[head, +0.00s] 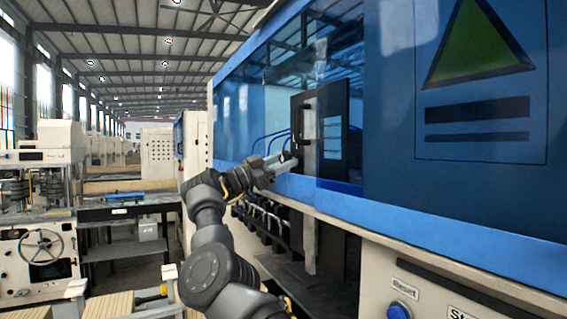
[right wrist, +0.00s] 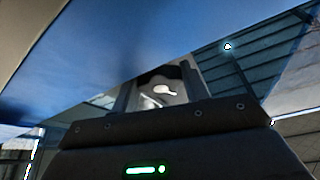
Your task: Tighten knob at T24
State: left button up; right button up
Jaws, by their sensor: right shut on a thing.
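My right gripper (head: 287,159) reaches up to the dark upright panel (head: 306,113) in the opening of the blue machine. Its fingers are shut at the panel's left edge. In the right wrist view, a dark rounded piece with a pale shiny part, taken as the knob (right wrist: 163,91), sits between the fingers of the right gripper (right wrist: 161,84). In the head view the fingers hide this piece, and no T24 label can be read. How tight it is cannot be seen. My left gripper is not in view.
The blue machine front (head: 470,180) fills the right side, with a blue Reset button (head: 399,310) low down. A row of dark fittings (head: 262,222) lies below the opening. A machine with a handwheel (head: 45,247) stands at the left.

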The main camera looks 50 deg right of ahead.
dwell(0.5)
jog(key=o, duration=1)
jog(key=shift+w+a, duration=0.1)
jog(key=shift+a, duration=0.05)
jog(key=shift+w+a+f, duration=0.15)
jog(key=shift+a+f, duration=0.1)
jog(key=shift+a, duration=0.05)
jog(key=shift+b+v, duration=1.2)
jog(key=shift+v, duration=3.85)
jog(key=shift+a, duration=0.1)
